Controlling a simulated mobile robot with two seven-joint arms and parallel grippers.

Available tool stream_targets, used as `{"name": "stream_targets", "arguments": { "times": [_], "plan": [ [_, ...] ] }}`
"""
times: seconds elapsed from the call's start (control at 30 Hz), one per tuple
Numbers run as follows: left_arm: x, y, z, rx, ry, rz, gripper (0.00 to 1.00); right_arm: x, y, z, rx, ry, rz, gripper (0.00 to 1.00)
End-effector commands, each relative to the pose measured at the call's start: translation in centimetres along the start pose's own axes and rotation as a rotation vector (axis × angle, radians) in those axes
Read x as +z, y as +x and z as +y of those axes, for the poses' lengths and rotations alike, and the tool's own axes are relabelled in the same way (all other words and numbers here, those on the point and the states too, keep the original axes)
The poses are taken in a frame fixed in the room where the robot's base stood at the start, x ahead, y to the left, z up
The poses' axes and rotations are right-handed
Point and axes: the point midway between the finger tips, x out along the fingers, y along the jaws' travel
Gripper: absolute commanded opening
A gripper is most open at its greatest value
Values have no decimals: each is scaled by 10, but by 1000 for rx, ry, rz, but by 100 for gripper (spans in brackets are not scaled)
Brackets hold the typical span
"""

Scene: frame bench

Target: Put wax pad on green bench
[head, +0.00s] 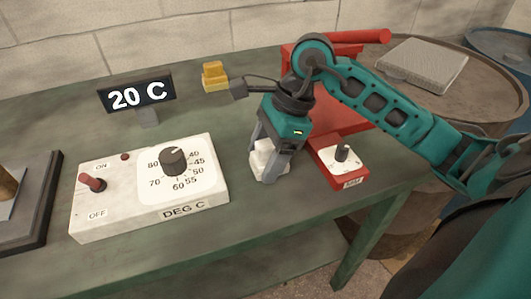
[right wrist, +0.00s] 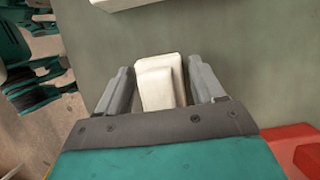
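A cream-white stepped block (head: 261,159), which looks like the wax pad, is at the green bench (head: 215,232) between the white control box and the red box. My right gripper (head: 267,160) points down over it, with a finger on either side. In the right wrist view the block (right wrist: 158,84) lies between the two fingers of the gripper (right wrist: 161,78), and narrow gaps show beside its upper part. The fingers look open around it. Contact at the fingertips and at the block's underside is hard to see. My left gripper is not in view.
A white control box (head: 125,200) has a dial and switch. A "20 C" display (head: 137,95) and a yellow stepped block (head: 214,76) stand behind. A red box with a knob (head: 338,170) is close on the right. A drum (head: 485,85) carries a grey slab (head: 425,63).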

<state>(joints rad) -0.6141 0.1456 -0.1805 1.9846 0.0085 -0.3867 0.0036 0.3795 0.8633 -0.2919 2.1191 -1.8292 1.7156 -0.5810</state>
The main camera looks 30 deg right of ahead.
Motion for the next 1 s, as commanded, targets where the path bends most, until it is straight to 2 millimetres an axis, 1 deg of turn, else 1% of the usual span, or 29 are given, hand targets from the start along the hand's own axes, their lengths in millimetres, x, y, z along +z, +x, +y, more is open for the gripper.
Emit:
{"name": "stream_targets", "arguments": {
  "times": [0.03, 0.1, 0.33, 0.43, 0.57, 0.67, 0.8, 0.9, 1.0],
  "plan": [
    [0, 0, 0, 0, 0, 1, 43, 0, 0, 0, 0, 0, 0, 73],
    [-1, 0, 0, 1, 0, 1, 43, 0, 0, 0, 0, 0, 0, 78],
    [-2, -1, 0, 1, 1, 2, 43, 0, -1, 0, 1, 0, 0, 78],
    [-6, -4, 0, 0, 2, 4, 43, 2, -5, 0, 1, 1, -1, 78],
    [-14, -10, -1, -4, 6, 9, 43, 2, -28, 0, -3, 1, 3, 78],
    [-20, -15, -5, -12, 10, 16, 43, 2, -51, 0, -3, 1, 3, 78],
    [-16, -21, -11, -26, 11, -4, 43, 3, -82, 0, -3, 1, 3, 78],
    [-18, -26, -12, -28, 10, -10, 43, 2, -100, 0, -2, 2, 2, 78],
    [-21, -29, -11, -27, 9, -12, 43, 2, -112, 0, -1, 2, 1, 78]
  ]
}}
